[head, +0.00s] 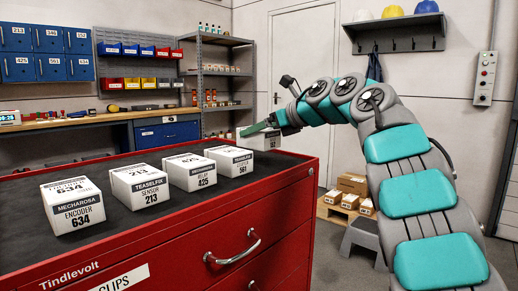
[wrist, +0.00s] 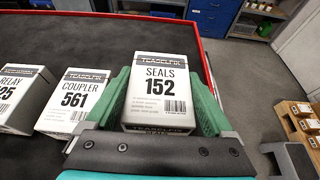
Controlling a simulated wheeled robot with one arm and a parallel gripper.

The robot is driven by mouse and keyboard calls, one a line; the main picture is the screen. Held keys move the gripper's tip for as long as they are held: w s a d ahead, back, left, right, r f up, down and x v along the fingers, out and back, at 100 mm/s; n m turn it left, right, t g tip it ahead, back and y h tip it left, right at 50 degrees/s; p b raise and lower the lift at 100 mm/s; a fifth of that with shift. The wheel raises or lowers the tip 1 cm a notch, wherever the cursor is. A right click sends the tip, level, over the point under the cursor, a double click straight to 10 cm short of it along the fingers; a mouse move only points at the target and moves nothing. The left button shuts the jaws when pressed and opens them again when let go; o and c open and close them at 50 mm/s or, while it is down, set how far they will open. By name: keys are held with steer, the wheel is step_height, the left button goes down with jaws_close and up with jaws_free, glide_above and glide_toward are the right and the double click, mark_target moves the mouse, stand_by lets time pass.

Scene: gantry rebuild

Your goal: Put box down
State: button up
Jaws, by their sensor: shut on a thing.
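My gripper (wrist: 160,108) is shut on a white box marked SEALS 152 (wrist: 160,88), with a green finger along each side of it. In the head view, my gripper (head: 260,130) is at the far right end of the red cabinet's dark top (head: 120,228), and the held box (head: 268,142) shows partly below the fingers. I cannot tell whether its underside touches the top. A row of white boxes stands on the top: ENCODER 634 (head: 74,207), SENSOR 213 (head: 147,186), RELAY 425 (head: 193,173) and COUPLER 561 (head: 230,160). COUPLER 561 (wrist: 75,103) is just left of my gripper in the wrist view.
The cabinet's raised red rim (wrist: 207,70) runs close to the right of the held box. A grey step stool (head: 364,236) and a pallet of cartons (head: 350,190) are on the floor beyond. A workbench (head: 100,120) is behind.

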mark_target(259, 143)
steer(key=shift+f+b, duration=0.7)
steer(key=shift+f, duration=1.15)
steer(key=shift+f, duration=0.2)
steer(key=o, duration=1.4)
steer(key=shift+r, duration=0.1)
steer(key=shift+r, duration=0.1)
steer(key=b+v, duration=0.1)
steer(key=v, duration=1.1)
